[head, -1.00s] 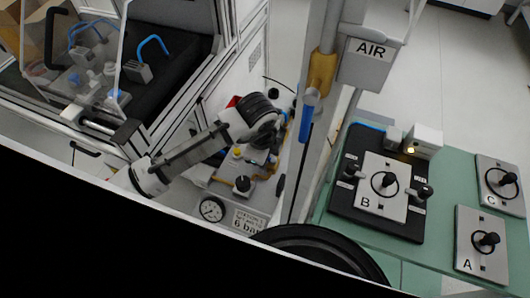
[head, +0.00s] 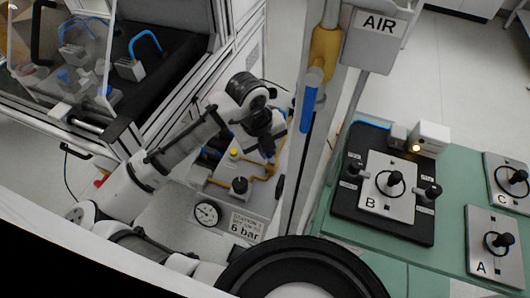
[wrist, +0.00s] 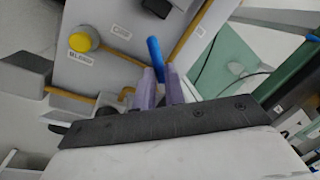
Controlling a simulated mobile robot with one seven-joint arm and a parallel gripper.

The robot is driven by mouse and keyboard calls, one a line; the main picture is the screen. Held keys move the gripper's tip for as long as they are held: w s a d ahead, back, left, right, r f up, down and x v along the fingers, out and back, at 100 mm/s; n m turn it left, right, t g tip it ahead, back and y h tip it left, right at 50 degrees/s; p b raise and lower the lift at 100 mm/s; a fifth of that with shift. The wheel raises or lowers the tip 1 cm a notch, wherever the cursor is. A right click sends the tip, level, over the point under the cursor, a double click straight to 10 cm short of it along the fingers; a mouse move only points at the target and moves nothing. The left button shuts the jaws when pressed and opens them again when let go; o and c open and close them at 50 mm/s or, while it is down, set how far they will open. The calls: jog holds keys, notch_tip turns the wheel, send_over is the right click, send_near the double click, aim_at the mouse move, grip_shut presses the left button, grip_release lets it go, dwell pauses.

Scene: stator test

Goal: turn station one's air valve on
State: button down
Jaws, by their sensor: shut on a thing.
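Station one's panel (head: 205,236) carries a pressure gauge (head: 207,213), a yellow knob (head: 234,153), a black knob (head: 240,185) and a yellow pipe; its plate reads "STATION 1" and "6 bar". My gripper (head: 270,153) is over the panel's right part, beside the yellow pipe. In the wrist view my gripper (wrist: 160,76) is shut on a blue handle (wrist: 154,50), which sticks up between the two purplish fingertips next to the yellow pipe. The yellow knob (wrist: 83,38) is to its left. The handle's base is hidden by the fingers, so its exact position cannot be told.
A grey post with a yellow fitting (head: 325,55), a blue lever (head: 309,108) and an "AIR" sign (head: 378,23) stands right of my arm. A green table (head: 345,245) holds plates A, B and C. A framed enclosure (head: 165,85) stands at the left.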

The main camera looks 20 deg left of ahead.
jog(key=m+b, duration=0.1)
jog(key=m, duration=0.1)
jog(key=m+b, duration=0.1)
jog(key=d+m+g+b, duration=0.1)
jog(key=m, duration=0.1)
jog(key=shift+w+f+m+h, duration=0.15)
jog(key=shift+w+m+h, duration=0.15)
jog(key=shift+w, duration=0.1)
jog(key=shift+w+d+m+g+b, duration=0.1)
jog(key=shift+m+g+b, duration=0.05)
jog(key=shift+m+b, duration=0.6)
jog(key=shift+d+m+g+b, duration=0.15)
jog(key=shift+m+b, duration=0.4)
jog(key=shift+m, duration=0.3)
jog(key=shift+r+m, duration=0.2)
jog(key=shift+m, duration=0.1)
jog(key=c, duration=1.5)
grip_release()
jog(key=a+r, duration=0.1)
jog(key=r, duration=0.8)
jog(key=a+r, duration=0.1)
jog(key=r, duration=0.3)
jog(key=shift+a+r, duration=0.3)
jog(key=shift+a, duration=0.05)
jog(key=shift+f, duration=0.1)
